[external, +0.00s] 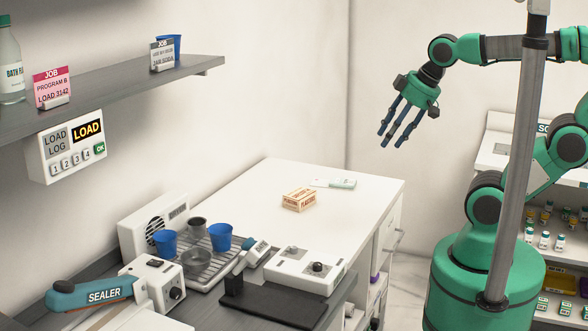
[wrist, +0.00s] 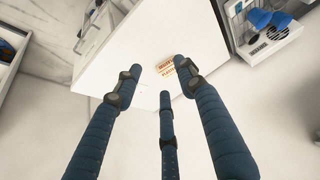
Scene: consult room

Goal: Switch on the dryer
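A white unit with a round grille (external: 150,228), likely the dryer, stands against the wall at the left behind a wire rack (external: 206,266). Blue cups (external: 220,237) and grey cups stand on the rack. Its small label is unreadable, and I cannot make out a switch on it. In the wrist view the unit (wrist: 264,46) is at the upper right, with the blue cups. My gripper (external: 390,138) is open and empty, fingers spread and pointing down, high above the right end of the counter. It is well apart from the unit.
A small box (external: 299,199) and a flat packet (external: 333,183) lie on the white counter (external: 256,213). Most of the counter is clear.

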